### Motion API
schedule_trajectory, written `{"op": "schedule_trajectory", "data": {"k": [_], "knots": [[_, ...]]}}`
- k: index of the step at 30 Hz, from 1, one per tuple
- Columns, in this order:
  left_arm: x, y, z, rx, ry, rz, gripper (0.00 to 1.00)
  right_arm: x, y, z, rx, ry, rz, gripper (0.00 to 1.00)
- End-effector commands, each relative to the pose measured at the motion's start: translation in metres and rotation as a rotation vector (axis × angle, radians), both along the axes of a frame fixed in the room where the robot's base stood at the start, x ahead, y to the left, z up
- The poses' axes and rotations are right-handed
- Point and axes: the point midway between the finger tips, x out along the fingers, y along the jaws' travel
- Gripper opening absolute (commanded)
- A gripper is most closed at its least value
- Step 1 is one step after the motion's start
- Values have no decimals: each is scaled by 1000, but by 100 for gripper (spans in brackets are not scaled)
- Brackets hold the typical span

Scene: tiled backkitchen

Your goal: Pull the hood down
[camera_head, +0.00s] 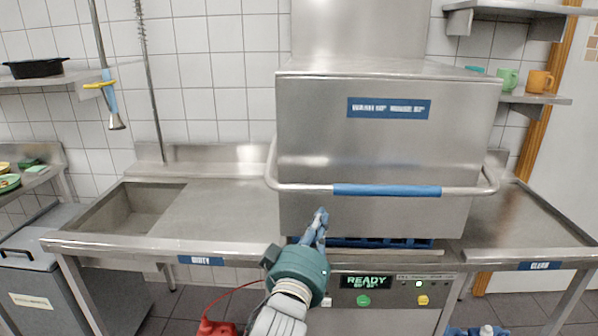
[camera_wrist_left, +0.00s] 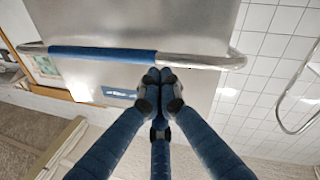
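The steel hood (camera_head: 385,145) of the dishwasher hangs low over the machine, with a narrow gap under its lower edge where a blue rack (camera_head: 385,242) shows. Its bar handle (camera_head: 300,187) runs across the front, with a blue grip sleeve (camera_head: 387,190). My left gripper (camera_head: 320,215) points up just below the bar, near the sleeve's left end. In the left wrist view its blue fingers meet at the tips (camera_wrist_left: 160,78), shut with nothing visible between them. The bar (camera_wrist_left: 190,60) passes close to the tips; contact cannot be told. My right gripper cannot be made out surely.
The dirty-side counter (camera_head: 215,215) with a sink (camera_head: 130,205) is left; the clean-side counter (camera_head: 530,225) is right. Both look clear. A spray hose (camera_head: 115,120) hangs at left. The control panel (camera_head: 385,290) reads READY. A blue piece (camera_head: 475,331) shows at the bottom edge.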

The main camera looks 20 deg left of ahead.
Motion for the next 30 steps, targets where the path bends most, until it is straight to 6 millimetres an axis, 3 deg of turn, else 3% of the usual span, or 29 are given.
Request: {"op": "schedule_trajectory", "data": {"k": [1, 6, 13, 19, 30], "knots": [[-12, 7, 15, 97, -5, 61, 0, 0, 0, 16, 0, 0, 0, 52], [-46, 28, 41, 384, -21, 237, 0, 0, 0, 33, 0, 0, 0, 52], [-61, 37, 57, 530, -27, 325, 0, 0, 0, 40, 0, 0, 0, 52], [-38, 45, 67, 534, -29, 327, 0, 0, 0, 56, 0, 0, 0, 52], [33, 68, 81, 533, -26, 327, 0, 0, 0, 92, 0, 0, 0, 52]]}}
